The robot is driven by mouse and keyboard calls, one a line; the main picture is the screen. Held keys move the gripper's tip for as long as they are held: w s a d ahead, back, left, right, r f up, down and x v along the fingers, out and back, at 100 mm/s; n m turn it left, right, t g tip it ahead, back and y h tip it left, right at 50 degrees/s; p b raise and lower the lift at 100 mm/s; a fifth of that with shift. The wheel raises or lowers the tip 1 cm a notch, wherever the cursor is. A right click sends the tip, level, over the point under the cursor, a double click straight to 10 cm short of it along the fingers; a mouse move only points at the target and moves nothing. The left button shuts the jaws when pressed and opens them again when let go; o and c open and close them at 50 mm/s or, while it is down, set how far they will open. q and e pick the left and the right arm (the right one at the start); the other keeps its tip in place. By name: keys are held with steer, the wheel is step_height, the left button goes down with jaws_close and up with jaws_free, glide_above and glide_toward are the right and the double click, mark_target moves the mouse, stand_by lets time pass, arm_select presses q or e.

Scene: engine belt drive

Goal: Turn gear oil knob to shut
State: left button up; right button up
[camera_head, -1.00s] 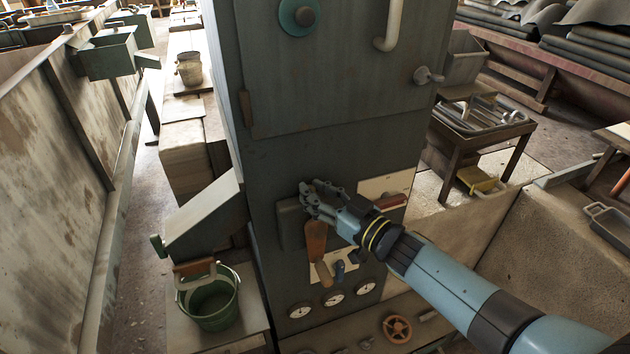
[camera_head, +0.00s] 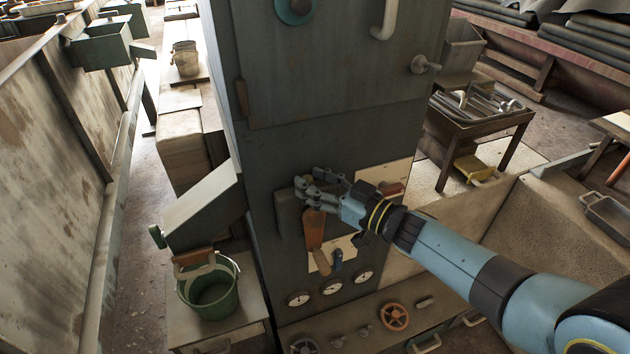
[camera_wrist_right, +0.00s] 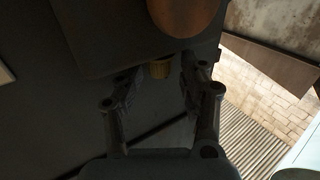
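No label reading gear oil can be made out, so I cannot tell which control is the gear oil knob. A small yellow ribbed knob (camera_wrist_right: 160,69) shows between my fingers in the right wrist view, partly under a brown-orange rounded part (camera_wrist_right: 187,22). In the head view a brown-orange lever (camera_head: 314,230) hangs on the dark cabinet front just below my right gripper (camera_head: 318,188). That gripper's fingers stand apart in the right wrist view (camera_wrist_right: 158,92), with a gap around the yellow knob and no visible grip. My left gripper is out of view.
A red handle (camera_head: 391,189) is on the pale plate at right. A green bucket (camera_head: 210,290) stands at lower left. A tool table (camera_head: 480,120) stands at right.

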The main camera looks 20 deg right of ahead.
steer(key=v, duration=0.8)
stand_by(0.4)
